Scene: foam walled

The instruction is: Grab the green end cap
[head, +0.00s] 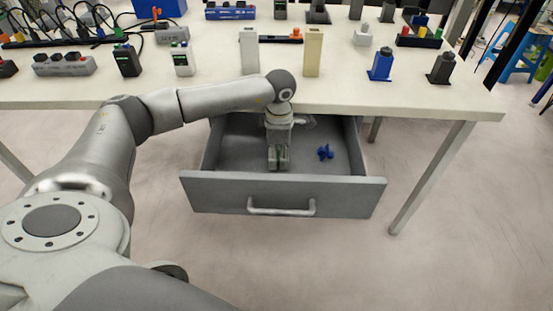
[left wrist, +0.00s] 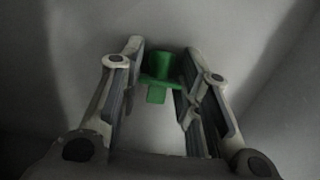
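The green end cap (left wrist: 160,65) shows in the left wrist view, with a round top, a flat flange and a short stem. It is between the fingertips of my left gripper (left wrist: 161,62). The fingers look spread, one on each side of the cap, close to its flange; I cannot tell if they touch it. In the head view my left gripper (head: 278,160) points down into the open grey drawer (head: 285,195). The cap is hidden there. My right gripper is not in view.
A blue part (head: 326,152) lies in the drawer, right of my gripper. The table top (head: 215,90) above the drawer holds several blocks, power strips and connectors. The drawer walls stand around my gripper.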

